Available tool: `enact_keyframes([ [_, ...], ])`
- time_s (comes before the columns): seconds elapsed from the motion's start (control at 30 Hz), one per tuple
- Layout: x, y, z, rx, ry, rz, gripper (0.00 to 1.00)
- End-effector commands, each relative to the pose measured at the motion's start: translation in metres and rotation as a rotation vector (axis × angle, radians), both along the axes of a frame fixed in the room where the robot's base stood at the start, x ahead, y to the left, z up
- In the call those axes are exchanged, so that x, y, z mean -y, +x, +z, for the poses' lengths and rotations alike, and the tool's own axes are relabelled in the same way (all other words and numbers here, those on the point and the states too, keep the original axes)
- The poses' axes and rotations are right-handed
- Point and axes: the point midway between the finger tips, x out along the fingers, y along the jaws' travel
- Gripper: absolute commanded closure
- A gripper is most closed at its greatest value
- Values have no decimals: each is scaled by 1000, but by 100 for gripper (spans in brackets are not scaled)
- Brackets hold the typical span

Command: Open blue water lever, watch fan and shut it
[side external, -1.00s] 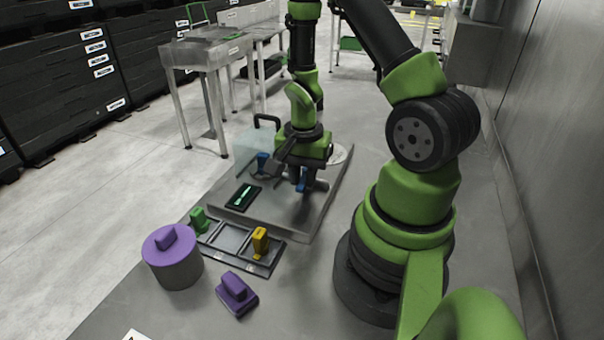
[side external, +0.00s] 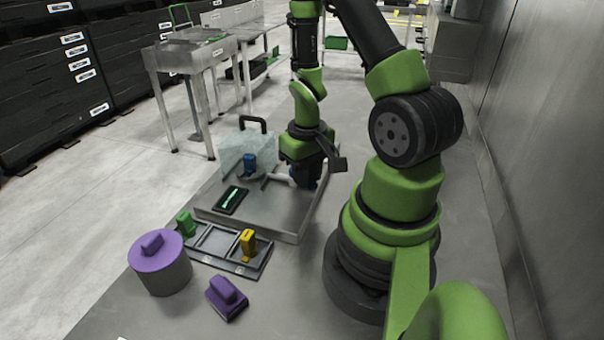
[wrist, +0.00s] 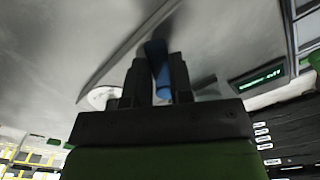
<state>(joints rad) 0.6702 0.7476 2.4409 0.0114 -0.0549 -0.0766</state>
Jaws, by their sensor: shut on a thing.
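My gripper (wrist: 157,80) is shut on a blue lever (wrist: 157,62), which shows between the two fingers in the wrist view. In the side external view my gripper (side external: 304,180) is low over the far right part of a grey panel (side external: 262,217), and hides most of that lever. A second blue piece (side external: 249,160) stands at or inside a clear box (side external: 232,155) with a black handle. A dark display (side external: 231,200) with green characters lies on the panel; it also shows in the wrist view (wrist: 258,78). A pale disc (wrist: 101,97) is left of the fingers. I cannot make out the fan.
In front of the panel is a dark rack (side external: 222,252) with a green block (side external: 186,224) and a yellow block (side external: 248,245). A grey cylinder with a purple lid (side external: 163,268) and a purple handled block (side external: 227,298) stand nearer. A wall (side external: 510,150) bounds the right.

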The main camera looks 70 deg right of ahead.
Motion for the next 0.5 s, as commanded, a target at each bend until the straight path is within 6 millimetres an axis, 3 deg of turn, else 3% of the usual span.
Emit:
enact_keyframes([
  [0.5, 13, -6, 0, 0, 1, 377, 100],
])
